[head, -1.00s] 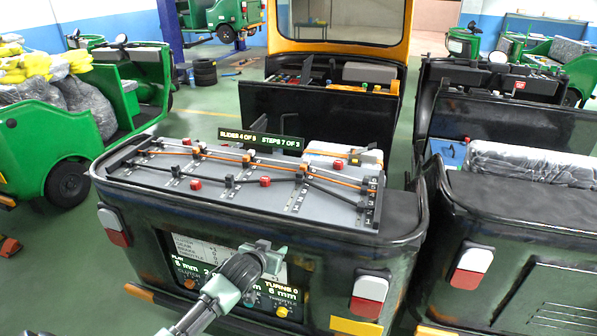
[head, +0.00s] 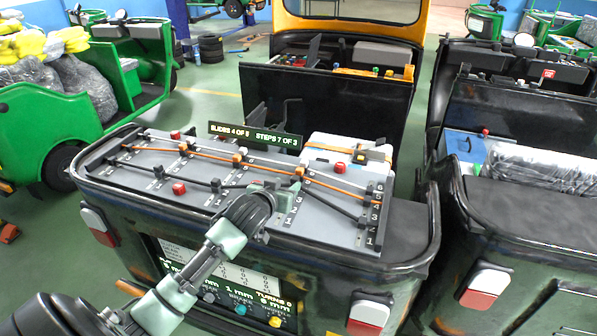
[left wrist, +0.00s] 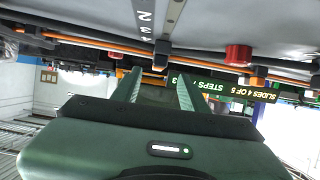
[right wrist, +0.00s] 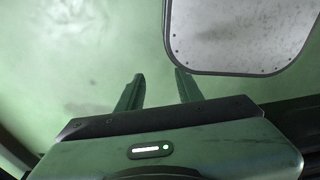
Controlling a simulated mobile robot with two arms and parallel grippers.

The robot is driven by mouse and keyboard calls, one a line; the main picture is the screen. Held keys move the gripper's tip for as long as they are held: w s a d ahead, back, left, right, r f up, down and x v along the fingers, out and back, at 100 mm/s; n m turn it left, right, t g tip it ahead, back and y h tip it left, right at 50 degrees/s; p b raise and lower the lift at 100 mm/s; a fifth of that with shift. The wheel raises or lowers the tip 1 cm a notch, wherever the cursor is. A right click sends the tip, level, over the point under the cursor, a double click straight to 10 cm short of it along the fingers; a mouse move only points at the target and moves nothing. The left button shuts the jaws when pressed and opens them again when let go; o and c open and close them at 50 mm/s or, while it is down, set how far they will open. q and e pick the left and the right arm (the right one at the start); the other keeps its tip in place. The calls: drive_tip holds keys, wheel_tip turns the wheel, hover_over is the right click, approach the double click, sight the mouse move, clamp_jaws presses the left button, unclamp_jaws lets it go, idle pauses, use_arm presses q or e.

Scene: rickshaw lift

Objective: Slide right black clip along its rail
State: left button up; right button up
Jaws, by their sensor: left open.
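The right black clip (head: 296,187) sits on its numbered rail at the right of the grey panel (head: 250,208), with the black cable running through it. My left gripper (head: 275,191) is just to the left of it in the head view, its fingers partly hidden by my wrist. In the left wrist view, which is upside down, this clip (left wrist: 160,54) is just beyond and between the open fingertips (left wrist: 158,80), with no clear grip on it. My right gripper (right wrist: 156,85) is open and empty in its wrist view and out of the head view.
Two more black clips (head: 216,185) stand to the left. Orange clips (head: 238,157) and an orange cable lie behind. Red knobs (head: 178,187) stand up from the panel. A sign (head: 255,135) and white box (head: 345,158) stand at its back. The right wrist faces a green surface.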

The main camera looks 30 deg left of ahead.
sight(294, 179)
use_arm(q)
drive_tip(key=shift+w+a, duration=0.1)
drive_tip(key=shift+w, duration=0.25)
drive_tip(key=shift+p+x, duration=0.55)
drive_tip(key=shift+x, duration=0.7)
drive_tip(key=x, duration=0.3)
drive_tip(key=shift+w+f, duration=0.2)
drive_tip(key=shift+w, duration=0.1)
clamp_jaws()
use_arm(e)
drive_tip(key=shift+s+d+r, duration=0.2)
drive_tip(key=shift+s+r, duration=0.2)
drive_tip(key=shift+s, duration=0.2)
drive_tip(key=shift+s+d+r, duration=0.2)
drive_tip(key=shift+s+r, duration=0.2)
drive_tip(key=shift+s, duration=0.15)
drive_tip(key=shift+a, duration=0.2)
drive_tip(key=shift+d, duration=0.1)
